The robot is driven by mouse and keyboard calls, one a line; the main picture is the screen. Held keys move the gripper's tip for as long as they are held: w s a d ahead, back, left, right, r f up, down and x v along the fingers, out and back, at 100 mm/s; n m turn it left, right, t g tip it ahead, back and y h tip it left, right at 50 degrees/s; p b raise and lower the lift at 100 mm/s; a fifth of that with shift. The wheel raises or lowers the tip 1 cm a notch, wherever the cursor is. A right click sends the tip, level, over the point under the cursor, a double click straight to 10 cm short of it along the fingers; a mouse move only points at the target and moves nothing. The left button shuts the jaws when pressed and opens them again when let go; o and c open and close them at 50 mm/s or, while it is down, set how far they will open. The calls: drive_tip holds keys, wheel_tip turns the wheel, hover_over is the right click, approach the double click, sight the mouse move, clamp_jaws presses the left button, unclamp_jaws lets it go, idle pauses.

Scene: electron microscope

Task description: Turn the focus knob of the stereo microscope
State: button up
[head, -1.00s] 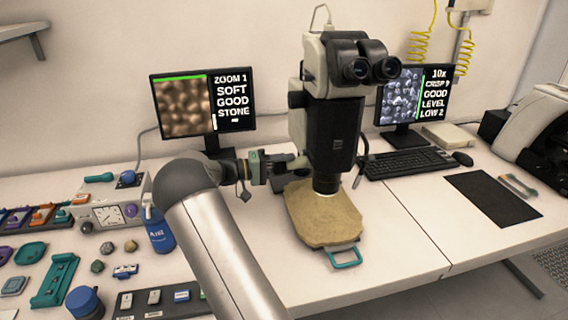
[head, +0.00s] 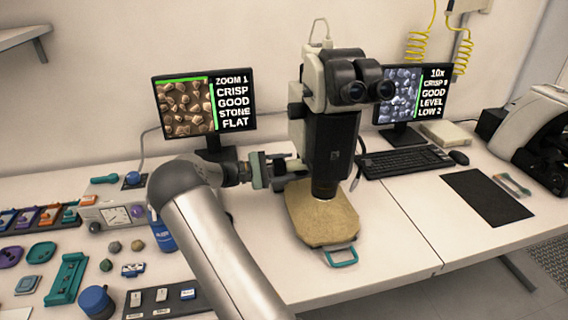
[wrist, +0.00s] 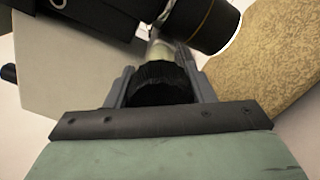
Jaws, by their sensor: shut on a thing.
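The stereo microscope (head: 330,140) stands upright at the middle of the bench, with a tan stage plate (head: 318,228) under its lens. My gripper (head: 287,170) reaches its left side. In the wrist view my gripper (wrist: 162,85) has one finger on each side of the black ridged focus knob (wrist: 162,80) and is shut on it. In the head view the knob is mostly hidden by the gripper. The left monitor (head: 203,108) shows sharp stones and reads ZOOM 1, CRISP, GOOD, STONE, FLAT.
The right monitor (head: 412,95), keyboard (head: 405,162) and black mat (head: 487,196) are to the right. Several small parts, a teal tray (head: 68,280) and a blue jar (head: 95,300) lie at left.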

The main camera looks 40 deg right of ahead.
drive_tip(key=shift+n+p, duration=0.3)
drive_tip(key=shift+n, duration=0.3)
drive_tip(key=o, duration=1)
drive_tip(key=shift+c, duration=0.2)
wheel_tip(320, 180, up, 3)
drive_tip(key=s+a+r+b, duration=0.1)
drive_tip(key=s+a+r, duration=0.6)
drive_tip(key=s+r, duration=0.3)
drive_tip(key=shift+s+a+b, duration=0.25)
drive_tip(key=shift+s+b, duration=0.15)
drive_tip(key=shift+s, duration=0.55)
